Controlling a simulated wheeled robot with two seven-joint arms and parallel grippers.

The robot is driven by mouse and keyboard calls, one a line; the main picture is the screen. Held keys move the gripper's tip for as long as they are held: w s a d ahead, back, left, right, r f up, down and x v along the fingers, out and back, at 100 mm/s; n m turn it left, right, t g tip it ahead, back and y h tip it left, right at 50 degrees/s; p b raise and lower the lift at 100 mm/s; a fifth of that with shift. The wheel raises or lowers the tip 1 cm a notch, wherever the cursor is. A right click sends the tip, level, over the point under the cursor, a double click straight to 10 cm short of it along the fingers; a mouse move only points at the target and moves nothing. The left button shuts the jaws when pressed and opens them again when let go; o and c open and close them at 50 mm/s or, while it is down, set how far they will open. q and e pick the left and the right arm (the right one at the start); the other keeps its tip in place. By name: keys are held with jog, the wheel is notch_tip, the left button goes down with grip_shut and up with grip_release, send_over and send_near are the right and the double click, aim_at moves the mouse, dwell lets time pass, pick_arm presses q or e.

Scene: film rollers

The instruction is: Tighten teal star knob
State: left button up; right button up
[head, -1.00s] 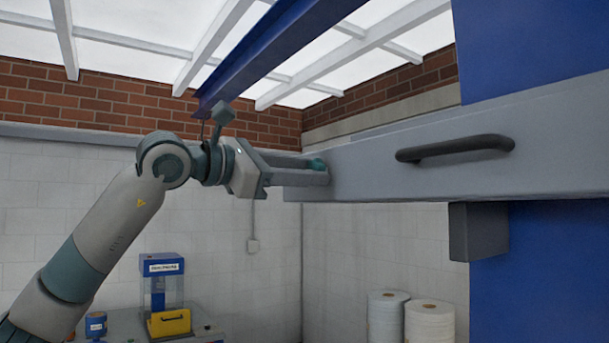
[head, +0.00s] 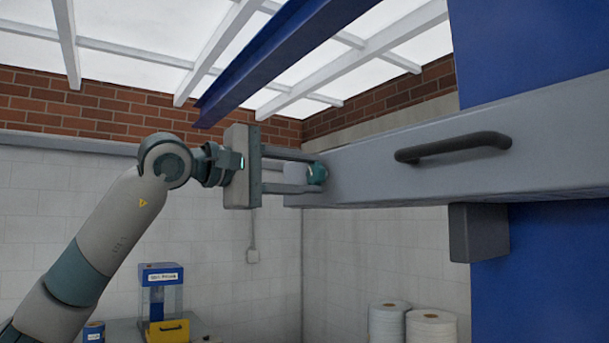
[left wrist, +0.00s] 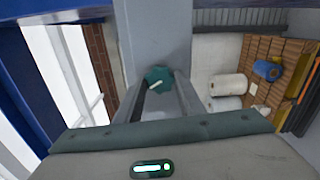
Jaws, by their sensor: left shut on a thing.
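The teal star knob (head: 317,174) sits at the left end of the grey beam (head: 400,165). In the left wrist view the knob (left wrist: 158,79) shows a lobed rim and a pale pointer mark on its face. My left gripper (head: 313,175) reaches in from the left, its two long fingers level, one above and one below the knob. It is shut on the knob. In the left wrist view the fingers (left wrist: 160,90) lie on both sides of the knob. My right gripper is not in view.
A dark handle (head: 454,148) sticks out from the beam to the right of the knob. A blue column (head: 530,270) stands at the right. White rolls (head: 430,326) and a blue machine with a yellow drawer (head: 161,300) are below. Open air surrounds the left arm.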

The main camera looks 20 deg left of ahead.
pick_arm(q)
jog(key=m, duration=0.5)
jog(key=shift+f+m, duration=0.1)
jog(key=shift+m, duration=0.2)
dwell(0.4)
jog(key=o, duration=1)
jog(key=shift+o, duration=0.2)
jog(key=shift+s, duration=0.1)
